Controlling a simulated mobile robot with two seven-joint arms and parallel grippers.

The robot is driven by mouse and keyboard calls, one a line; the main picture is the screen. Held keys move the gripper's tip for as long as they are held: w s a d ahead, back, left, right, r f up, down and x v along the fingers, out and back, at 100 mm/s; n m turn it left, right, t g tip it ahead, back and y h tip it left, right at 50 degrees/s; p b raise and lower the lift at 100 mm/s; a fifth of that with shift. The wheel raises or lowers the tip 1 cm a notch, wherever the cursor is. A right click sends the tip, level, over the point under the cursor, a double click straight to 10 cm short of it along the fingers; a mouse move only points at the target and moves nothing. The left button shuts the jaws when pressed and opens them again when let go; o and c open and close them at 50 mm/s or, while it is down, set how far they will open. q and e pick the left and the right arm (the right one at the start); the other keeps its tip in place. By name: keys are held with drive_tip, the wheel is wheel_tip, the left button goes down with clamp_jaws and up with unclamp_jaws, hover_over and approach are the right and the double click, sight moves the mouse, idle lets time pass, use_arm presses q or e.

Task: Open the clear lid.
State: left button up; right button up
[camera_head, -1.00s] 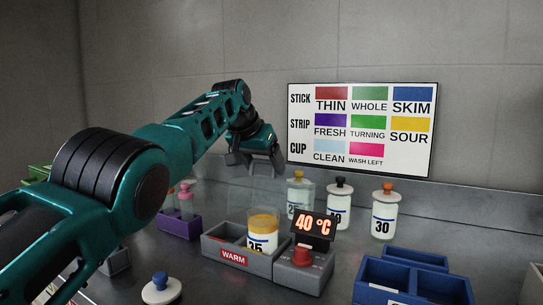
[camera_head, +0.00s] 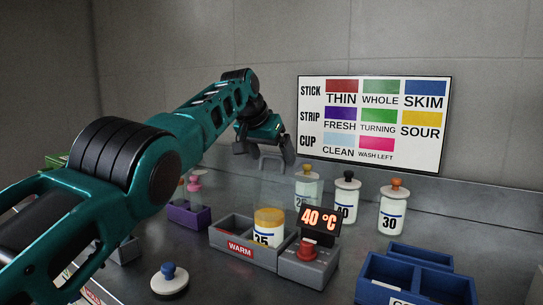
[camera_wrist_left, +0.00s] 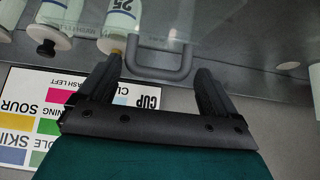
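The clear lid (camera_head: 250,186) is a faint see-through panel over the back of the counter, and its edges are hard to make out. Its grey U-shaped handle (camera_head: 272,160) shows just below my left gripper (camera_head: 264,152). In the left wrist view the handle (camera_wrist_left: 160,66) lies between the two spread fingertips of my left gripper (camera_wrist_left: 162,68), with a gap on each side. My left gripper is open and does not hold it. The lid also shows in the left wrist view (camera_wrist_left: 218,28) as a clear sheet. My right gripper is not in view.
A grey WARM block (camera_head: 235,248) holds a jar (camera_head: 268,228) beside a 40 °C display (camera_head: 320,219). White bottles (camera_head: 392,212) stand behind. A purple rack (camera_head: 188,214) is at the left, a blue tray (camera_head: 415,285) at the right. A chart (camera_head: 374,121) hangs behind.

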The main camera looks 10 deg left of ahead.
use_arm(q)
drive_tip(key=shift+d+f, duration=0.15)
drive_tip(key=shift+f, duration=0.1)
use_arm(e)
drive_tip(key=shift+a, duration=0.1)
use_arm(q)
drive_tip(key=shift+s+r+b, duration=0.15)
drive_tip(key=shift+s+b, duration=0.05)
drive_tip(key=shift+b, duration=0.35)
drive_tip(key=b+v, duration=0.3)
drive_tip(key=shift+s+a+r+b, duration=0.15)
drive_tip(key=shift+a+b, duration=0.05)
drive_tip(key=shift+b, duration=0.1)
drive_tip(key=v, duration=0.8)
drive_tip(key=shift+r, duration=0.2)
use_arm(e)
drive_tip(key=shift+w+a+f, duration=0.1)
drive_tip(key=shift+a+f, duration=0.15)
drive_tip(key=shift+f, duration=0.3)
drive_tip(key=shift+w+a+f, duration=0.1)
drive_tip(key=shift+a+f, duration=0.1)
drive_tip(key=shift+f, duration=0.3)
